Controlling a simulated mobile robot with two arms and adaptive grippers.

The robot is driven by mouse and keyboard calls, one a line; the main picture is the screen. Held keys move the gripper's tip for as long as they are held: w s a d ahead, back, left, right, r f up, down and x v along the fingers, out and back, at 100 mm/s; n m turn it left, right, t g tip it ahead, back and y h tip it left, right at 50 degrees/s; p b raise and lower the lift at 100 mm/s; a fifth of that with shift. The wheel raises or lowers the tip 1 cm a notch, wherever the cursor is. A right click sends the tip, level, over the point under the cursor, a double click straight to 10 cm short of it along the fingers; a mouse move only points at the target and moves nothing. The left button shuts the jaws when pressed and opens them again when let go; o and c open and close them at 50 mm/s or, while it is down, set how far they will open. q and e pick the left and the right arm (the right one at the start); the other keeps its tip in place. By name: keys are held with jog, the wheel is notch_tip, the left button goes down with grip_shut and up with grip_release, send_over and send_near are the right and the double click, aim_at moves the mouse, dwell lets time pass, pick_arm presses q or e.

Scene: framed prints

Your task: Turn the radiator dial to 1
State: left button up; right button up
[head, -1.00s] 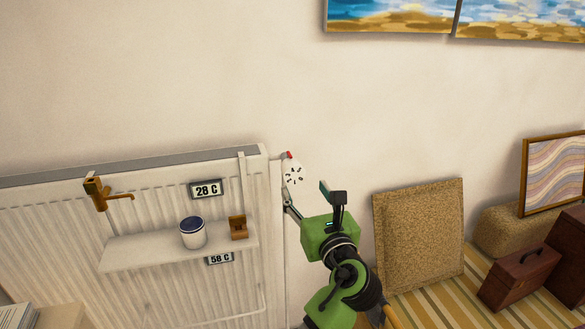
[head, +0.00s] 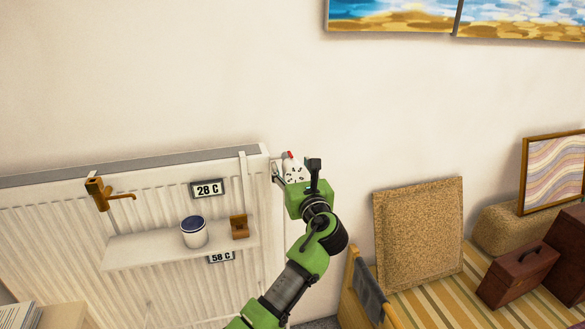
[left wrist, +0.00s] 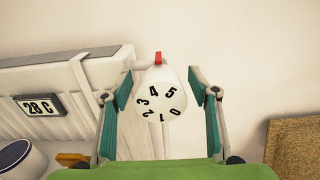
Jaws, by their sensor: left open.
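The radiator dial (head: 293,171) is a white knob at the radiator's right end, with a red marker at its top. In the left wrist view the dial (left wrist: 160,97) shows the digits 0 to 5 in black. The red marker (left wrist: 158,58) stands above the dial, nearest the 5; the 1 is at the bottom. My left gripper (head: 296,172) is open at the dial and partly covers it in the head view. In the left wrist view its fingers (left wrist: 162,105) stand on either side of the dial, with gaps visible. My right gripper is not in view.
The white radiator (head: 150,200) carries signs reading 28 C (head: 208,189) and 58 C (head: 221,257). Its shelf (head: 150,245) holds a paint tin (head: 194,232) and a small wooden holder (head: 239,227). A cork board (head: 418,235) leans on the wall at right.

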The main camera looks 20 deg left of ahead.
pick_arm(q)
jog(key=c, duration=1.1)
jog(key=shift+c, duration=0.2)
jog(key=shift+n, duration=0.4)
jog(key=n, duration=0.2)
jog(key=shift+f+n, duration=0.1)
jog(key=shift+n, duration=0.2)
jog(key=shift+s+a+f+n, duration=0.1)
jog(key=shift+n, duration=1.6)
jog(key=o, duration=1.1)
jog(key=shift+o, duration=0.2)
